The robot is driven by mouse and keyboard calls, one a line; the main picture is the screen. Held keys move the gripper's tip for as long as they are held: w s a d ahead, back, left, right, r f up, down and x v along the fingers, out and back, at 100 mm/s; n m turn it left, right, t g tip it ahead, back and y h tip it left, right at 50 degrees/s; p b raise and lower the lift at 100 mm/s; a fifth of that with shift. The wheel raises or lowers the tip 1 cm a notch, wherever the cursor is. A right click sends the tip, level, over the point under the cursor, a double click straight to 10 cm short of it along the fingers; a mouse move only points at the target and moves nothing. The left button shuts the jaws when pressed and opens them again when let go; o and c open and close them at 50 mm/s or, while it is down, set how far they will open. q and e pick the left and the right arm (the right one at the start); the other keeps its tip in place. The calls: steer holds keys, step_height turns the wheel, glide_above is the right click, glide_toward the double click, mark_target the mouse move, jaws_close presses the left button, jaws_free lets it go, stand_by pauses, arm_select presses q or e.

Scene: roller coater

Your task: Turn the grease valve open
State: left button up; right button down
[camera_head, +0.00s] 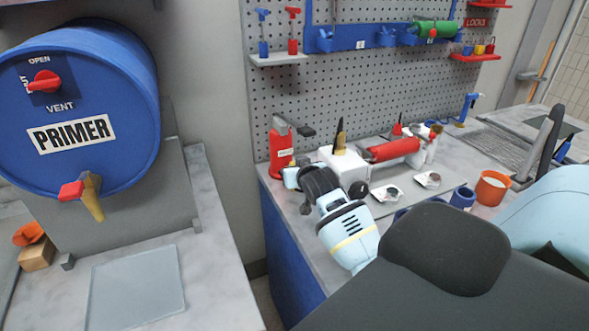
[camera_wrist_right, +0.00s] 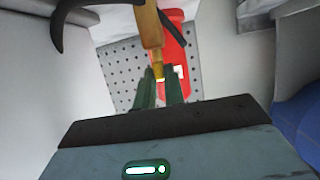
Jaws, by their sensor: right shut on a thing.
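My right arm (camera_head: 349,235) reaches to the bench; its fingertips are hidden in the head view. In the right wrist view my right gripper (camera_wrist_right: 160,88) has its green fingers closed at the lower, yellow end of an amber-brown bar (camera_wrist_right: 152,25). I cannot tell for sure whether this bar is the grease valve's handle. A red body (camera_wrist_right: 175,48) with a dark lever stands behind it. A red upright unit (camera_head: 281,146) with a white label and black lever stands at the bench's left end in the head view. My left gripper is not in view.
A white box (camera_head: 345,163) with an amber, black-tipped piece, a red roller (camera_head: 394,150) and an orange cup (camera_head: 492,188) stand on the bench. A pegboard (camera_head: 370,85) rises behind. A blue primer drum (camera_head: 75,100) sits left, beyond a floor gap.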

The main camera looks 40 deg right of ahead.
steer(key=shift+s+d+n+y, duration=0.1)
steer(key=shift+n+y, duration=0.5)
steer(key=shift+f+y, duration=0.1)
steer(key=shift+y, duration=0.2)
steer(key=c, duration=1.5)
jaws_free()
steer(key=shift+v, duration=3.9)
steer(key=shift+f, duration=0.1)
